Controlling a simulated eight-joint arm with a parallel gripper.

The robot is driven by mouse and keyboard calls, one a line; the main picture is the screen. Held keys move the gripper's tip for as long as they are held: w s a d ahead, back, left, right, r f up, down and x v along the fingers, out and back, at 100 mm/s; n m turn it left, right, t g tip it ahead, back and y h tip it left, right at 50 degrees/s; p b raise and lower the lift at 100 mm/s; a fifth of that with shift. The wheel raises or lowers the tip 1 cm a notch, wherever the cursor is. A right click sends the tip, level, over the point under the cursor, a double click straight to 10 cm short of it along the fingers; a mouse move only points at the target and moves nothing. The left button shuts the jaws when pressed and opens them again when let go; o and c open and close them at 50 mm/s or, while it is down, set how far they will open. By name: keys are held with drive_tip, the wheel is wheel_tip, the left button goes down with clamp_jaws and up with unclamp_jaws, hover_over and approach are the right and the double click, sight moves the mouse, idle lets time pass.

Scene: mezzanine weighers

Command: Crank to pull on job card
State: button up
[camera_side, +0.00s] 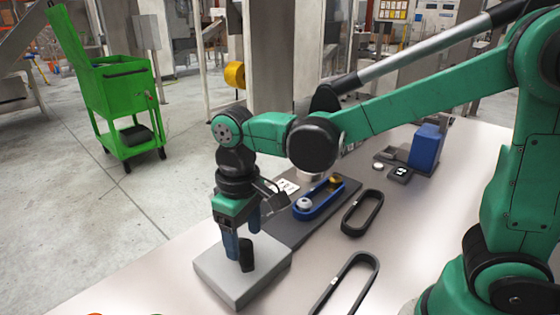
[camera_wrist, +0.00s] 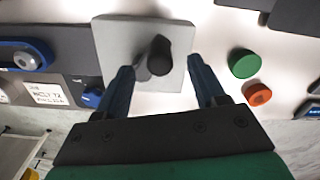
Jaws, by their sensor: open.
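A dark upright knob or handle (camera_side: 246,256), perhaps the crank, stands on a pale grey block (camera_side: 222,277). In the wrist view the dark handle (camera_wrist: 159,54) lies between and slightly beyond the fingertips. My gripper (camera_side: 242,236) points down over the block with its two blue fingers apart; in the wrist view the gripper (camera_wrist: 161,72) is open and empty. I cannot tell whether a finger touches the handle. The white job card (camera_side: 287,187) lies on the dark plate beside a blue belt loop (camera_side: 320,204). The card (camera_wrist: 45,95) shows small print in the wrist view, hard to read.
Black belt loops (camera_side: 362,213) lie loose on the pale table. A blue box-like device (camera_side: 427,146) stands at the back right. Green (camera_wrist: 243,63) and orange (camera_wrist: 257,94) round pieces lie beside the block. A green cart (camera_side: 122,90) stands on the floor.

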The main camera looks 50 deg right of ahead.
drive_tip(key=shift+r, duration=1.2)
